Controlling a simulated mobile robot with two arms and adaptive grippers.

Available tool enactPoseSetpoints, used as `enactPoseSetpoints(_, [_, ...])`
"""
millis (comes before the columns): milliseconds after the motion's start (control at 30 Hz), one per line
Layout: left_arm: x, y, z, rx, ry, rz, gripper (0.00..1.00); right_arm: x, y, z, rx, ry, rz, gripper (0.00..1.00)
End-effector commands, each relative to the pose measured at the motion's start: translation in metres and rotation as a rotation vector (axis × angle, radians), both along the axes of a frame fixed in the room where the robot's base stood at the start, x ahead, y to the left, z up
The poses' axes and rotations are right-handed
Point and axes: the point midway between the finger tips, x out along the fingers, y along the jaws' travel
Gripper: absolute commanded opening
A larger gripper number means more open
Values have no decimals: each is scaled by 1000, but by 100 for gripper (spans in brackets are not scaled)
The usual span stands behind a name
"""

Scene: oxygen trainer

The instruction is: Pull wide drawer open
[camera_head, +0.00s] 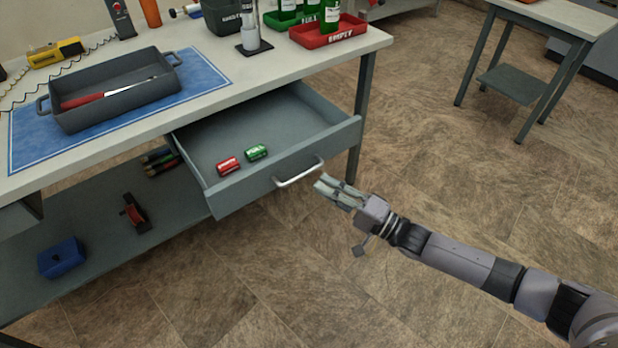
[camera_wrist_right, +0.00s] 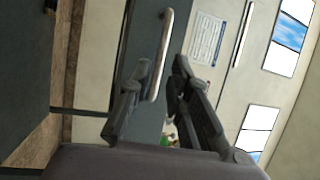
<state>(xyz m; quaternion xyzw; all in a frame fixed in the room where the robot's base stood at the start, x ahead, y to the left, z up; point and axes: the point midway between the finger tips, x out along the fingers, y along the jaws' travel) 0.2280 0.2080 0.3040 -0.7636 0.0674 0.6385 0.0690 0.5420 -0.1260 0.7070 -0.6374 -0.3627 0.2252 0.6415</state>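The wide drawer (camera_head: 225,188) under the workbench top is pulled well out, with its inside showing. Its bar handle (camera_head: 299,173) is on the front panel; it also shows in the right wrist view (camera_wrist_right: 162,50). My right gripper (camera_head: 322,184) is close to the handle, just below and in front of its right end. In the wrist view its two fingers (camera_wrist_right: 163,72) are apart, with the handle showing in the gap. I cannot tell whether a finger touches it. My left gripper is not in view.
A red can (camera_head: 228,166) and a green can (camera_head: 256,152) lie in the drawer. The bench top (camera_head: 225,93) holds a grey tray (camera_head: 75,118) on a blue mat (camera_head: 205,72) and a red bin (camera_head: 345,35). The floor in front of the drawer is clear.

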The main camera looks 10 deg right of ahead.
Motion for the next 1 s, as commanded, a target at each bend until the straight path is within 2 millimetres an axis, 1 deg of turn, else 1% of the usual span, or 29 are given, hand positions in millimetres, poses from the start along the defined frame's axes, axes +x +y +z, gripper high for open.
enactPoseSetpoints(33, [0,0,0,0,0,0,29,-8,-9,-3,-2,2,1,18])
enactPoseSetpoints(100, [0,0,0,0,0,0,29,-16,-18,-6,-2,3,0,18])
enactPoseSetpoints(300, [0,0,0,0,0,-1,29,-31,-37,-9,0,0,0,18])
enactPoseSetpoints(467, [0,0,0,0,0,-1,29,-35,-40,-9,2,-1,1,18])
enactPoseSetpoints(900, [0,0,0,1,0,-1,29,-34,-40,-9,1,-1,1,18])
enactPoseSetpoints(1000, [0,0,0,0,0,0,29,-33,-38,-15,-20,-5,-14,18])
